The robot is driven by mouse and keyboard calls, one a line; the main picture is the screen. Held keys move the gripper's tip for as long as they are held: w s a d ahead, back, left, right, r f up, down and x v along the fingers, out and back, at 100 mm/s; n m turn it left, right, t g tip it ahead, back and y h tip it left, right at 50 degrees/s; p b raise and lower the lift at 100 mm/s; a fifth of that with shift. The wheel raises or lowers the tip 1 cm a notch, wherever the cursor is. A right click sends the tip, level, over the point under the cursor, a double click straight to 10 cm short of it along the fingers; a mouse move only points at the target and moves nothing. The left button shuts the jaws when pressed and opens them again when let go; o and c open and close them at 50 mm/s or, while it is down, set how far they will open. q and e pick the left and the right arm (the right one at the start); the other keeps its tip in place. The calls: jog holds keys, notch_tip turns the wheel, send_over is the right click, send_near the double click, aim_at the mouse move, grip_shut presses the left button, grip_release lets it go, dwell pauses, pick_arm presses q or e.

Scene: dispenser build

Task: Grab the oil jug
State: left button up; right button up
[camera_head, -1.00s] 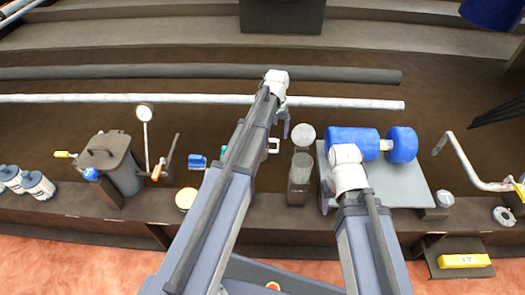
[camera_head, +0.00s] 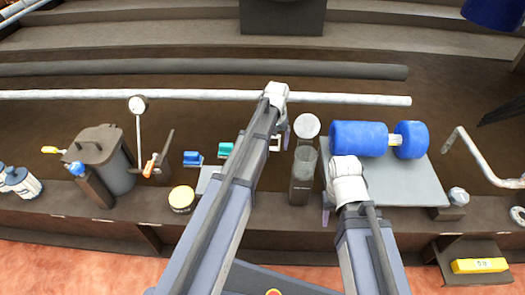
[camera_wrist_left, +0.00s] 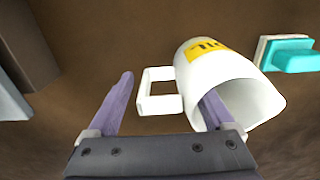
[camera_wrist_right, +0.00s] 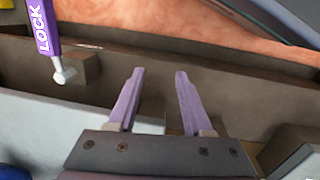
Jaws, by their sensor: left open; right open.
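The oil jug (camera_wrist_left: 232,85) is white with a yellow label, and lies with its open mouth toward the left wrist camera and its handle (camera_wrist_left: 160,92) to the left. In the head view only a small white part of it (camera_head: 275,144) shows beside my left arm; the rest is hidden. My left gripper (camera_wrist_left: 169,84) is open around the handle, one finger left of it and the other at the jug's mouth, seemingly inside. I cannot tell whether they touch. My right gripper (camera_wrist_right: 158,73) is open and empty, over the front edge by the grey plate.
A blue roller (camera_head: 358,139) lies on the grey plate (camera_head: 410,185) at right. A teal block (camera_wrist_left: 288,55) is near the jug. A purple "LOCK" tool (camera_wrist_right: 45,28) shows in the right wrist view. A grey bin (camera_head: 105,155) stands left.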

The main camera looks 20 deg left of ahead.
pick_arm(q)
jog(key=shift+f+b, duration=0.45)
jog(key=shift+f, duration=0.5)
jog(key=shift+r, duration=0.1)
grip_shut()
